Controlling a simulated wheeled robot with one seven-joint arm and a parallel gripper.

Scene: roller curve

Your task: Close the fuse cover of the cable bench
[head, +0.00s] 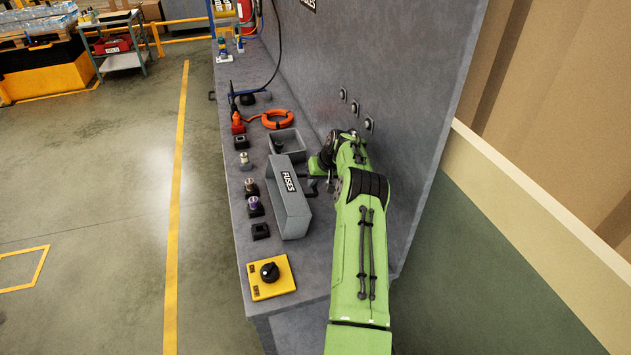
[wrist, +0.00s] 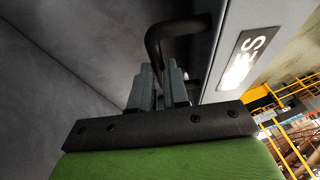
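The grey fuse cover (head: 288,207), labelled FUSES, stands open on the cable bench (head: 318,258), beside the open grey fuse box (head: 294,138), whose inside shows. In the wrist view the cover (wrist: 216,75) is a grey panel at the right with part of its label. A black bent handle (wrist: 168,33) sticks out from it. My gripper (wrist: 158,85) has its two fingers close together on either side of the handle's bar, apparently shut on it. In the head view my gripper (head: 317,180) is at the cover's right side, partly hidden by my arm.
A yellow plate with a black knob (head: 270,277) sits at the bench's near end. Several small sockets and plugs line the left edge. An orange cable coil (head: 277,119) lies beyond the box. The bench's tall back panel (head: 400,90) rises close to my arm's right. The floor at left is clear.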

